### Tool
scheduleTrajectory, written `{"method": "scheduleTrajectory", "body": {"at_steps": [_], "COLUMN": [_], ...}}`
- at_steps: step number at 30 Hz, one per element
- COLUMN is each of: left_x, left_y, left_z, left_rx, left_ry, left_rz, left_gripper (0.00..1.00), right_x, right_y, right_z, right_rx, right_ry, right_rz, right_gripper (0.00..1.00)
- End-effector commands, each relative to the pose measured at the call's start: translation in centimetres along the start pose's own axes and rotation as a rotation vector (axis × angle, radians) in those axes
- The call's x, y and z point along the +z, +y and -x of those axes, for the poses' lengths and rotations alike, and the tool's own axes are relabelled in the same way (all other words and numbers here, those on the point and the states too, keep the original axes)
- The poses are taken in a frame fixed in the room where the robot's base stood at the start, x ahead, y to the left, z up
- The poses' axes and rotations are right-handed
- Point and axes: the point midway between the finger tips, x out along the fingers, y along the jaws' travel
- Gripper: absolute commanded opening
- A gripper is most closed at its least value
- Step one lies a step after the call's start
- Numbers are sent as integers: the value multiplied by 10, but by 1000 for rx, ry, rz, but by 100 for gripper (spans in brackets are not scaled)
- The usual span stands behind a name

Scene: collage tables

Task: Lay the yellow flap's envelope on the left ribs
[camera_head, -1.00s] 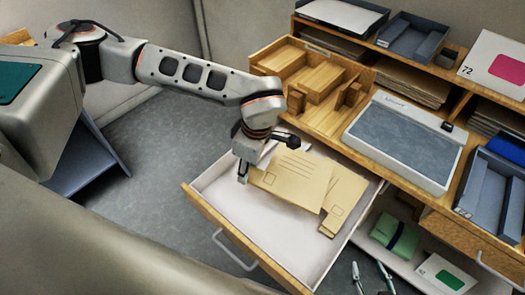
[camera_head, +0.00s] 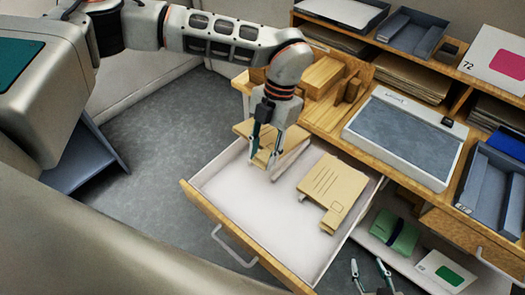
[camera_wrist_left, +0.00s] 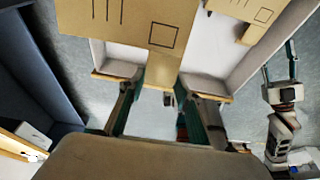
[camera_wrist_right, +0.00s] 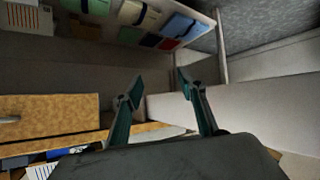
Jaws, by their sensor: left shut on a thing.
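My left gripper (camera_head: 264,158) is shut on a tan envelope (camera_head: 246,129) and holds it tilted above the open drawer (camera_head: 237,215). The held envelope fills the top of the left wrist view (camera_wrist_left: 125,22), with printed lines and a stamp box showing. No yellow flap shows on it. Other tan envelopes (camera_head: 333,187) lie overlapping in the drawer. Wooden rib-like blocks (camera_head: 322,76) stand on the desk behind my left gripper, which partly hides that area; I cannot tell which are the left ribs. My right gripper (camera_wrist_right: 158,92) is open and empty, low at the front.
A grey-topped scale-like device (camera_head: 403,138) sits right of the wooden blocks. Dark trays (camera_head: 411,36) and stacked envelopes (camera_head: 410,82) stand at the back. A green bundle (camera_head: 394,235) lies on the lower shelf. The drawer's left floor is clear.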

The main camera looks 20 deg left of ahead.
Motion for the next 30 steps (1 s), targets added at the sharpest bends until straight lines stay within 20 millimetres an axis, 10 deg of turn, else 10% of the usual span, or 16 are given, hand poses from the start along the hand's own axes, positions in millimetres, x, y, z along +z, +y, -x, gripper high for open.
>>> {"method": "scheduleTrajectory", "body": {"at_steps": [19, 30], "left_x": [36, 70], "left_y": [0, 0], "left_z": [-69, -72], "left_rx": [-2, 0], "left_ry": [8, 2], "left_rz": [-3, -3], "left_gripper": [15, 15], "right_x": [43, 49], "right_y": [6, 7], "right_z": [-26, -31], "right_rx": [20, 23], "right_ry": [-22, -28], "right_rz": [37, 50], "right_gripper": [40, 40]}}
